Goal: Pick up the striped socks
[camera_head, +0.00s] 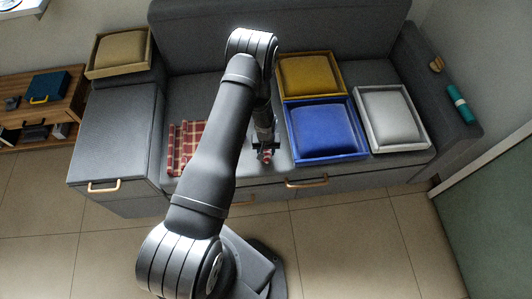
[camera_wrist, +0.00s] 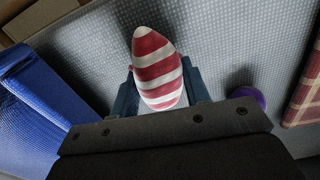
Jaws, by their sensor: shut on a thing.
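The striped socks (camera_wrist: 157,68), a rounded red-and-white bundle, show in the middle of the wrist view, between the two fingers of my gripper (camera_wrist: 160,97). My gripper is shut on them. In the head view, my gripper (camera_head: 264,146) is low over the front part of the grey sofa seat, left of the blue tray, and a small red bit of the socks (camera_head: 267,156) shows at its tips. The rest of the socks is hidden there by the gripper. I cannot tell whether they touch the seat.
A blue cushion tray (camera_head: 323,160) stands close to the right, with a yellow one (camera_head: 340,95) behind and a white one (camera_head: 425,146) farther right. A red plaid cloth (camera_head: 187,135) lies left. A purple round thing (camera_wrist: 247,97) is near the gripper in the wrist view.

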